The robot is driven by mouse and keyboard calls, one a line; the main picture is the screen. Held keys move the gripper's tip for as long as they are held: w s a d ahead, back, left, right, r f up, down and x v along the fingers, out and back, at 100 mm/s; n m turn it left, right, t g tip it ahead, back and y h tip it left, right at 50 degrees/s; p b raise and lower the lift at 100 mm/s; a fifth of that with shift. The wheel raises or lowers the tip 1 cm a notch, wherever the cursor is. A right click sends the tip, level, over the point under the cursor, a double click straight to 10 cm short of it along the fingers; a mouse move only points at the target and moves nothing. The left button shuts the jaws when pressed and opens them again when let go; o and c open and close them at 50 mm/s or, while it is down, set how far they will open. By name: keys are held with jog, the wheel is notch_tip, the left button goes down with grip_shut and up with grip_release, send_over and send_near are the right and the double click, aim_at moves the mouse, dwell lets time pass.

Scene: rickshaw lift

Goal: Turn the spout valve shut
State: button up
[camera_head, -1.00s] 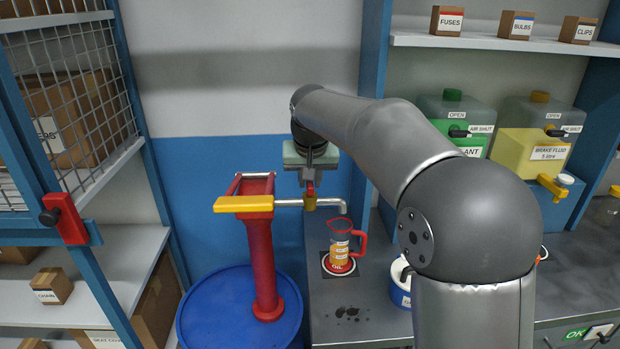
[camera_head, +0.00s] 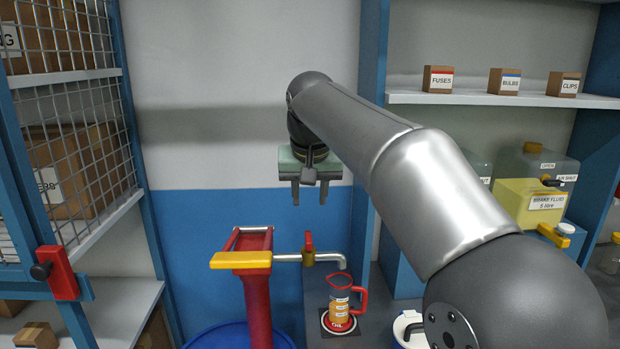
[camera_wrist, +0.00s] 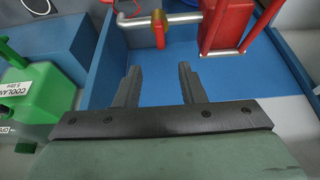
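The spout valve has a red lever (camera_head: 309,240) on a brass body (camera_head: 309,258), set in a grey spout pipe (camera_head: 335,258). The lever stands upright, across the pipe. In the wrist view the lever (camera_wrist: 158,17) and brass body (camera_wrist: 158,38) show beyond my fingertips, in line with the gap between them. My gripper (camera_head: 310,202) hangs above the valve with its two fingers apart, pointing down, and nothing between them. In the wrist view both fingers of my gripper (camera_wrist: 158,70) are spread and empty. The pipe's bent end is above the measuring jug (camera_head: 340,300).
A red pump (camera_head: 257,300) with a yellow handle (camera_head: 240,260) stands on a blue drum (camera_head: 215,338). The jug has a red handle and orange contents. A wire-mesh cage (camera_head: 95,130) is at left. Shelves with boxes and fluid containers (camera_head: 530,205) are at right.

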jog(key=shift+v, duration=2.3)
